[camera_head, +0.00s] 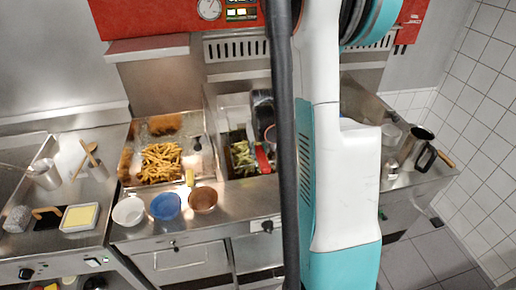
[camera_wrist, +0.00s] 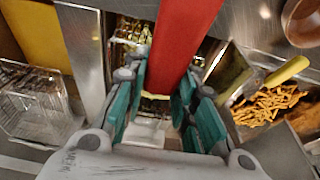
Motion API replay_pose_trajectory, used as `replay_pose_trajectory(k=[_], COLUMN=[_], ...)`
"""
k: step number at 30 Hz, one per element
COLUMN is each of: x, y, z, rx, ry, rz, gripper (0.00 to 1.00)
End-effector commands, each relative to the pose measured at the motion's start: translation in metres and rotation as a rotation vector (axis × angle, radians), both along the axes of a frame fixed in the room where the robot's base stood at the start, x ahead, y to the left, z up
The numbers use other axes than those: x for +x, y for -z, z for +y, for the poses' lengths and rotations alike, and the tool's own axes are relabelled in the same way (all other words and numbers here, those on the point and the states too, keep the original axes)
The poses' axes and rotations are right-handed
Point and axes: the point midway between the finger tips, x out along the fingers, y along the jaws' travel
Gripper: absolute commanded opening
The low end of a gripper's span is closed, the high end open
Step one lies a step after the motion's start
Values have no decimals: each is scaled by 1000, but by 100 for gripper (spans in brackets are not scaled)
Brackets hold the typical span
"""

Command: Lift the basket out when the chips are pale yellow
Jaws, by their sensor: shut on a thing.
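My gripper (camera_wrist: 160,85) is shut on the red handle (camera_wrist: 185,35) of the basket in the wrist view. In the head view a short part of the red handle (camera_head: 263,160) shows beside my arm, and my arm hides the gripper. The chips (camera_head: 243,157) lie in the fryer well in the middle of the counter, left of the handle. They look pale yellow with a greenish tint. The same chips show in part beyond the handle in the wrist view (camera_wrist: 132,30). The basket's wire mesh is mostly hidden, so I cannot tell its exact height.
A steel tray (camera_head: 207,165) left of the well holds golden chips (camera_head: 160,162). White (camera_head: 128,211), blue (camera_head: 165,206) and brown (camera_head: 203,199) bowls line the counter front. A dark-handled jug (camera_head: 416,145) stands at right. An empty wire basket (camera_wrist: 35,100) is at left in the wrist view.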

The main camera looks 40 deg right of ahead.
Motion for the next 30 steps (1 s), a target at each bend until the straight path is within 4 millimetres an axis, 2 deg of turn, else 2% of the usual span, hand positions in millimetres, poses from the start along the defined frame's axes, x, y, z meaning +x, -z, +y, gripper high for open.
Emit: replay_pose_trajectory(k=[30], x=[0], y=[-117], z=[0], rx=[-1], ry=[0], rz=[-1], gripper=[0])
